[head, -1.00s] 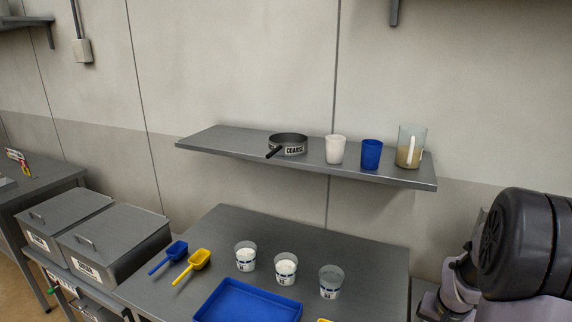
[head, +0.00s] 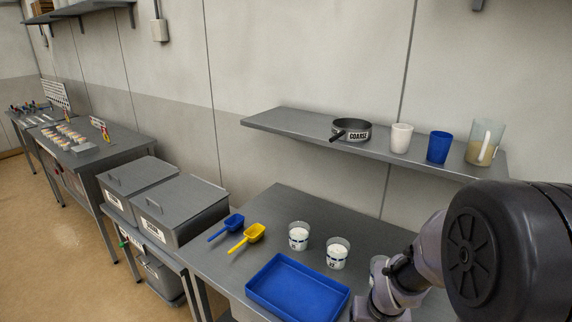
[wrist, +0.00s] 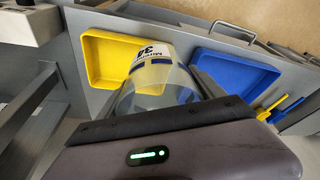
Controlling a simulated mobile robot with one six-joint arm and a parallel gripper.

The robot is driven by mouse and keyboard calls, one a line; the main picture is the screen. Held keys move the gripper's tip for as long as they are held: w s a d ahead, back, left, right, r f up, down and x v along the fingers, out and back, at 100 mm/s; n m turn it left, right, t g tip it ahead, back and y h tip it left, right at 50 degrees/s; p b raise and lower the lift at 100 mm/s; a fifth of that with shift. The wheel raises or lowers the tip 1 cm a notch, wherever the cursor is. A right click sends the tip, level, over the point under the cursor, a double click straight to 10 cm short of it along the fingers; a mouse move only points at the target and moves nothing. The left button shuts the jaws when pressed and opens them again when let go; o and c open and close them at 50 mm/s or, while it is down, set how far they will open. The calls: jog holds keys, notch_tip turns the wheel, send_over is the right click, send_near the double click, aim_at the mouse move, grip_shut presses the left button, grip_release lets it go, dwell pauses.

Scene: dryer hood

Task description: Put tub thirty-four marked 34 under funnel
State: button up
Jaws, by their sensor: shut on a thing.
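In the wrist view my gripper (wrist: 160,100) is shut on a clear tub (wrist: 154,78). The tub has a blue band and a white label that reads 34, and it is tilted in this view. It looks empty. The gripper body hides its near part. In the head view my arm fills the lower right, and my gripper and the held tub do not show there. No funnel shows in either view.
Clear tubs with white contents (head: 299,236) (head: 337,254) stand on the steel table beside a blue tray (head: 297,287); another is partly behind my arm. A blue scoop (head: 228,226) and yellow scoop (head: 248,237) lie left. A shelf (head: 285,122) hangs above; lidded bins (head: 180,208) stand left.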

jog(key=s+a+n, duration=0.1)
jog(key=a+n, duration=0.1)
jog(key=a, duration=0.5)
notch_tip(320, 180, down, 11)
jog(key=b, duration=1)
jog(key=shift+r+y+b, duration=0.15)
jog(key=shift+y+b, duration=0.15)
jog(key=shift+r, duration=0.1)
